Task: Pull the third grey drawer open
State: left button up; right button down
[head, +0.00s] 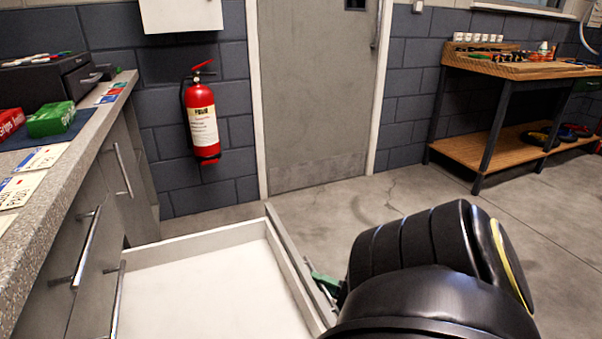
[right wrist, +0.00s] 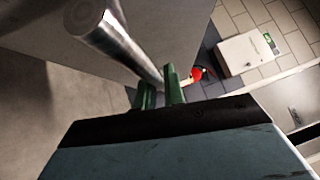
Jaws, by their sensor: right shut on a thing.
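A grey drawer (head: 288,262) stands pulled well out from the bench in the head view. Its inside is pale and looks empty in the part that shows. I cannot tell from these frames which drawer in the count it is. My right gripper (head: 325,284) is at the outer side of the drawer front, mostly hidden behind my black arm. In the right wrist view, the green fingers of my right gripper (right wrist: 160,88) are shut on the end part of a round metal handle (right wrist: 128,45), close to the grey front panel (right wrist: 190,25). My left gripper is not in view.
The speckled worktop (head: 62,195) on the left holds a green box (head: 51,119), cards and a dark case (head: 45,80). Closed fronts with bar handles (head: 88,245) are below it. A red extinguisher (head: 202,120) hangs behind. A wooden bench (head: 515,68) stands far right. Floor between is clear.

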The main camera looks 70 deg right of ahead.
jog(key=shift+s+d, duration=0.4)
jog(key=c, duration=1.5)
grip_release()
jog(key=shift+s, duration=0.1)
jog(key=s+f, duration=0.1)
jog(key=s, duration=1.2)
jog(key=shift+f, duration=0.4)
